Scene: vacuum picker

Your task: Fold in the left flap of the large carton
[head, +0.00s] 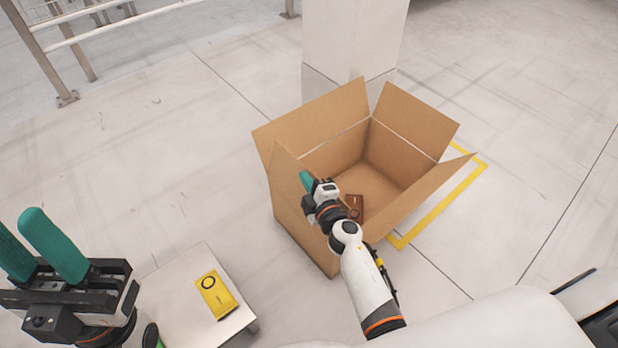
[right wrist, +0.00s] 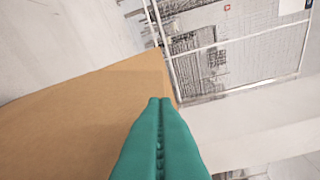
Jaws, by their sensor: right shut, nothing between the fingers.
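The large carton (head: 305,235) stands open on the floor in the middle of the head view, its flaps sticking up and outward. Its left flap (head: 286,166) stands up at the near-left side. My right gripper (head: 304,176) is shut and empty, on the carton-opening side of this flap. In the right wrist view, the closed teal fingers (right wrist: 160,103) lie over a cardboard panel (right wrist: 95,105), near its edge; I cannot tell whether they touch it. My left gripper (head: 17,219) is open and empty at the lower left, away from the carton.
A brown item (head: 355,206) lies inside the carton, partly hidden by my right arm. A low white table (head: 190,272) holds a yellow package (head: 215,294). A pale pillar (head: 352,40) stands behind the carton, and a metal railing (head: 110,28) at the upper left. Yellow tape (head: 440,205) marks the floor.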

